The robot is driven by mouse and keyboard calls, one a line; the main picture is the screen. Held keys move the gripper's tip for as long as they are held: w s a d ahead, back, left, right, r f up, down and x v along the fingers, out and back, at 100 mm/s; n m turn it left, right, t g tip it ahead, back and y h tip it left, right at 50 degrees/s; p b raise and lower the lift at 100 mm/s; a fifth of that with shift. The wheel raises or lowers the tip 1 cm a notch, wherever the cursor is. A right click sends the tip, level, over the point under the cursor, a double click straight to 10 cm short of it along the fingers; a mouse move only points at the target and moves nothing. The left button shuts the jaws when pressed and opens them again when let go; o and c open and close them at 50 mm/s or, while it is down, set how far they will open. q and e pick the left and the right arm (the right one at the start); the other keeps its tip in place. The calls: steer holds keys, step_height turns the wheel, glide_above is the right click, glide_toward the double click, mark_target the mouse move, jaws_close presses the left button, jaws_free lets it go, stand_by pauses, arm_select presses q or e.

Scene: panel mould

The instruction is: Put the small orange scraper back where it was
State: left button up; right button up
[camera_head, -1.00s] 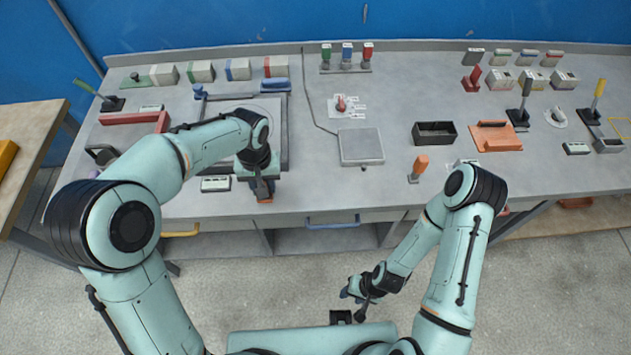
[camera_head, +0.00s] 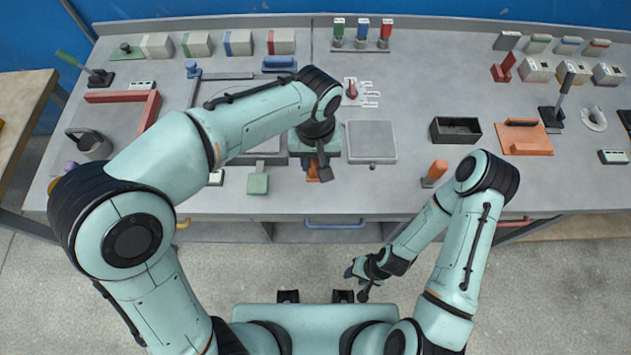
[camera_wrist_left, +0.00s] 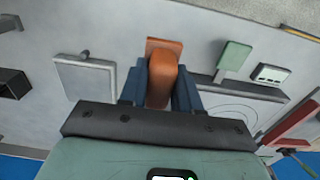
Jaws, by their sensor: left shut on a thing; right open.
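The small orange scraper (camera_head: 312,174) is in my left gripper (camera_head: 315,163), above the front part of the bench, left of the square grey plate. In the left wrist view, the orange scraper (camera_wrist_left: 161,82) sits between the two dark blue fingers of my left gripper (camera_wrist_left: 160,72), its flat end pointing away from the palm. My left wrist hides much of it in the head view. My right gripper (camera_head: 365,289) is open and empty, low in front of the bench and over the floor.
A green scraper (camera_head: 258,182) lies left of my left gripper. The square grey plate (camera_head: 371,142) is to the right, and an orange-handled tool (camera_head: 435,173) stands further right. A black tray (camera_head: 455,131) and an orange board (camera_head: 525,137) lie beyond.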

arm_select(q)
step_height(320, 180, down, 11)
steer(key=shift+w+f+b, duration=0.1)
steer(key=shift+f+b, duration=0.05)
steer(key=shift+b, duration=0.25)
arm_select(e)
steer(key=shift+s+f, duration=0.4)
steer(key=shift+f, duration=0.3)
arm_select(q)
steer(key=shift+f, duration=0.15)
steer(key=o, duration=0.9)
arm_select(e)
steer(key=shift+s+f, duration=0.1)
arm_select(q)
steer(key=shift+r, duration=0.25)
step_height(320, 180, up, 12)
steer(key=shift+f+p, duration=0.1)
steer(key=shift+p, duration=0.5)
arm_select(e)
steer(key=shift+w+r, duration=0.65)
steer(key=shift+r, duration=0.25)
